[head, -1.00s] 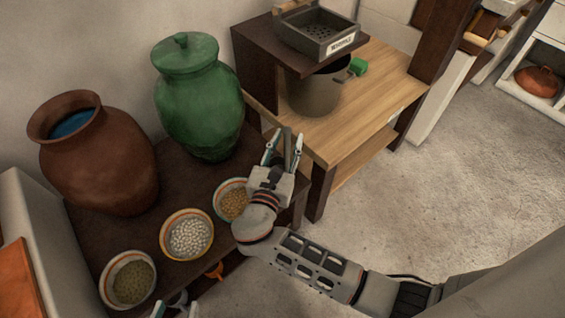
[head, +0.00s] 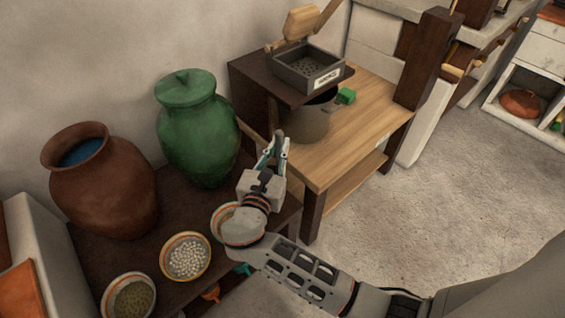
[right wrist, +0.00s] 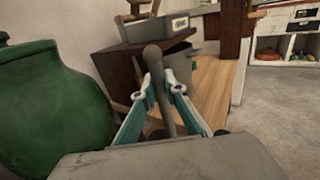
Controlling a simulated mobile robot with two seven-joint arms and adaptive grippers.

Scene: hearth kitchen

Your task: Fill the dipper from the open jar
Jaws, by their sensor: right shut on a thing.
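The open jar (head: 105,195) is brown, stands at the left of the dark table and shows blue inside its mouth. A green jar (head: 198,140) with its lid on stands to its right; it also fills the left of the right wrist view (right wrist: 45,105). My right gripper (head: 274,143) is right of the green jar, away from the open jar. It is shut on an upright grey rod with a rounded end (right wrist: 154,62), which looks like the dipper's handle. The dipper's cup is hidden. My left gripper is out of view.
Bowls of white (head: 186,257) and greenish (head: 130,298) pieces line the table's front; my right arm partly covers another bowl (head: 219,217). A wooden bench (head: 345,140) holds a pot (head: 305,125), a green block (head: 347,96) and a raised grey box (head: 305,68). Floor at right is clear.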

